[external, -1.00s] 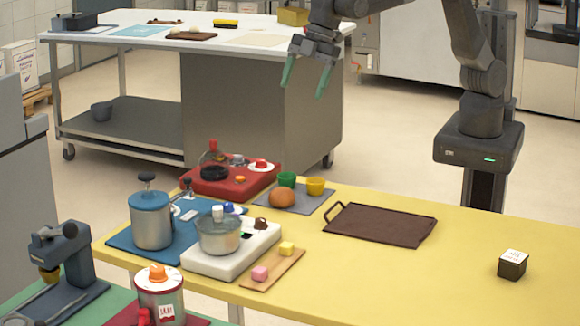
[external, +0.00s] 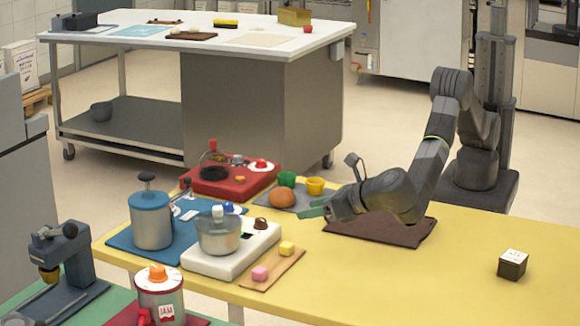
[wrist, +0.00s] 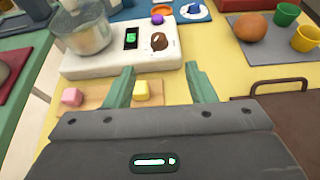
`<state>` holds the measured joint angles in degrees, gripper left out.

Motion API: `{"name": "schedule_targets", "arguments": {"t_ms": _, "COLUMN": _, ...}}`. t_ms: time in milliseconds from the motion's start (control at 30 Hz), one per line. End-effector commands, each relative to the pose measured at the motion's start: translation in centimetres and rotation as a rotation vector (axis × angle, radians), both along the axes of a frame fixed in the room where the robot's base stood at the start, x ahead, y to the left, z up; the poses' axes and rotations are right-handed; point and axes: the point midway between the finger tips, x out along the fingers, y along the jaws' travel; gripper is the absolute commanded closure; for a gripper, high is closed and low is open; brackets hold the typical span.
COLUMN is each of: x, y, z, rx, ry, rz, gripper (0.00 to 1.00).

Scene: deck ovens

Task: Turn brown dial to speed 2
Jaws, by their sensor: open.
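The brown dial (external: 261,223) is on the right part of the white appliance (external: 226,262), beside a metal bowl (external: 218,236). In the wrist view the brown dial (wrist: 159,42) sits right of a small dark display (wrist: 131,38) with a green mark that I cannot read surely. My gripper (external: 312,208) is open and empty, with its green fingers pointing left toward the appliance. In the wrist view the dial is ahead of my gripper (wrist: 158,76), between the lines of the two fingers and apart from them.
A wooden board (external: 273,270) with a pink cube (external: 260,273) and a yellow cube (external: 287,248) lies in front of the appliance. A grey mat (external: 318,205) with an orange bun and cups is behind. A brown tray (external: 375,230) lies under my arm.

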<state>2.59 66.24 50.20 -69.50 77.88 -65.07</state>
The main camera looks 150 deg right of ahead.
Motion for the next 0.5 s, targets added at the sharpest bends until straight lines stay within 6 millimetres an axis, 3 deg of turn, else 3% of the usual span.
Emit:
{"name": "schedule_targets", "arguments": {"t_ms": 167, "x": 0.3, "y": -0.6, "z": -0.5, "rx": -0.022, "ry": 0.023, "rz": 0.015, "gripper": 0.5}}
{"name": "schedule_targets", "arguments": {"t_ms": 500, "x": 0.2, "y": -6.8, "z": -3.1, "rx": -0.02, "ry": 0.021, "rz": 0.012, "gripper": 0.5}}
